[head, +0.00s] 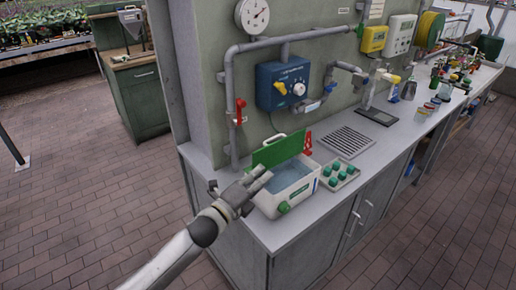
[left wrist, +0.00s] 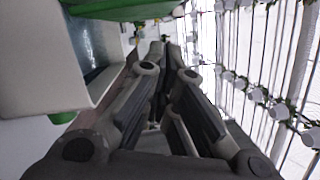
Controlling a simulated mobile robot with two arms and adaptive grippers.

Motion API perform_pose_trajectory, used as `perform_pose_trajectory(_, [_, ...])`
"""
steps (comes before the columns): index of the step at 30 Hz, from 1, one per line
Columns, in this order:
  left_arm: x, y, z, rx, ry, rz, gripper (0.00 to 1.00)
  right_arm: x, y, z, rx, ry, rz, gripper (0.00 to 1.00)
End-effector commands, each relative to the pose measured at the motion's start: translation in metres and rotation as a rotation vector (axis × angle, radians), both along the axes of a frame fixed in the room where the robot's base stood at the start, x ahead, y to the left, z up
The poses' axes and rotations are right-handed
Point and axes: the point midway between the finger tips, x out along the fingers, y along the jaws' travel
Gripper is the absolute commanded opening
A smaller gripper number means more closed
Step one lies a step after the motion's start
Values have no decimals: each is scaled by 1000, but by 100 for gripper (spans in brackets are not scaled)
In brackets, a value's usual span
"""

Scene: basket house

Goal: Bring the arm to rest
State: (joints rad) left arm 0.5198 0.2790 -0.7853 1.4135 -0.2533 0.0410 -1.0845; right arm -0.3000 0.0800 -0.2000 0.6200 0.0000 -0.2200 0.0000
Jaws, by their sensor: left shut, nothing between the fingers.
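My left gripper (head: 256,180) reaches in from the lower left of the head view, and its fingers are at the near left side of a white box with an open green lid (head: 278,150). I cannot tell from the head view whether the fingers touch the box. In the left wrist view the left gripper's fingers (left wrist: 165,50) are together with nothing between them. The white box (left wrist: 40,75) fills the upper left of that view, with its green lid above it. My right gripper is not in view.
A grey counter (head: 300,235) carries the box, a tray of green-capped items (head: 340,177), a drain grate (head: 347,142) and several bottles further back. Pipes and a blue control box (head: 284,84) are on the wall. The brick floor (head: 75,220) at left is open.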

Motion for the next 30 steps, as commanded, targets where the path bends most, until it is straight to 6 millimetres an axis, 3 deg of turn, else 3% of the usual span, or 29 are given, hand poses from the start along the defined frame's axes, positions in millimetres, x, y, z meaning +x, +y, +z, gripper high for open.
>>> perform_pose_trajectory(5, [-5,3,-6,-37,55,26,0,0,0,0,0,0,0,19])
perform_pose_trajectory(8, [-16,13,-20,-127,182,90,0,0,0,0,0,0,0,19])
perform_pose_trajectory(14, [-60,57,-66,-404,579,322,0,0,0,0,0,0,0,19])
perform_pose_trajectory(20, [-131,115,-115,-679,962,606,0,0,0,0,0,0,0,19])
perform_pose_trajectory(24, [-196,155,-143,-854,1195,833,0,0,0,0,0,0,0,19])
perform_pose_trajectory(30, [-279,195,-161,-1020,1405,1111,0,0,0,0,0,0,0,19])
